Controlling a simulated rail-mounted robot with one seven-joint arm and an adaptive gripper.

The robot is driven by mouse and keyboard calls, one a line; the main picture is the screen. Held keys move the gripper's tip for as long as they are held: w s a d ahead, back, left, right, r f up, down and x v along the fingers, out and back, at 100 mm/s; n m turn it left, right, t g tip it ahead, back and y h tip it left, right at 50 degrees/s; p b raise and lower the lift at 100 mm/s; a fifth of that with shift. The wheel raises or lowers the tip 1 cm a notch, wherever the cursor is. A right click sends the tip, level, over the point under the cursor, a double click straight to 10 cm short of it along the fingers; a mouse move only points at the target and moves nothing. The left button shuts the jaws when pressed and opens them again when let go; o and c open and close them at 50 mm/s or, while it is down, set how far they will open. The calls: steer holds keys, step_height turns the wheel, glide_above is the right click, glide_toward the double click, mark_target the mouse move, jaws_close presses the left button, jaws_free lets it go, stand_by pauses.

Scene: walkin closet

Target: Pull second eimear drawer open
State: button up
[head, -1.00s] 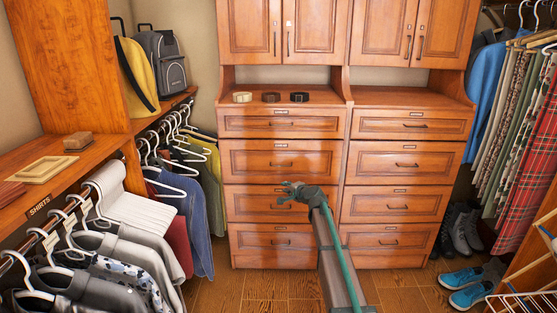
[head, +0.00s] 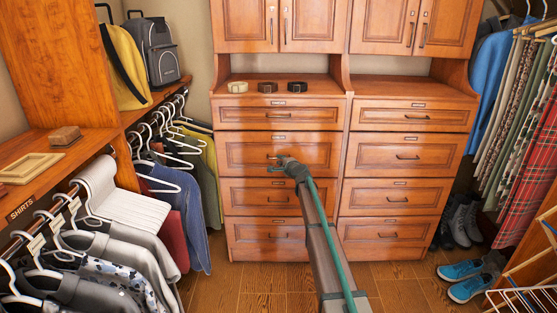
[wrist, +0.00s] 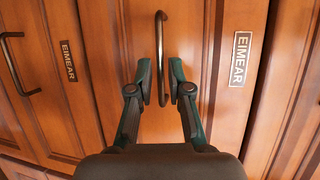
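The second drawer down (head: 240,154) in the left-hand column is shut, flush with its neighbours. Its dark bar handle stands in the middle of the wrist view (wrist: 161,58). An EIMEAR label (wrist: 240,59) is on this drawer's front, to the right of the handle in that turned view. My gripper (head: 276,163) is at this handle in the head view and hides part of it. In the wrist view its two fingers (wrist: 160,80) are apart, one on each side of the handle, with a small gap to each. Contact with the handle cannot be seen.
Another EIMEAR label (wrist: 69,61) marks the drawer below. Several belts (head: 268,87) lie on the ledge above. A second drawer column (head: 408,155) stands to the right, shut. Hanging shirts (head: 90,240) fill the left side. The floor (head: 230,285) before the drawers is clear.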

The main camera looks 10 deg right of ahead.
steer(key=shift+x, duration=1.55)
jaws_close()
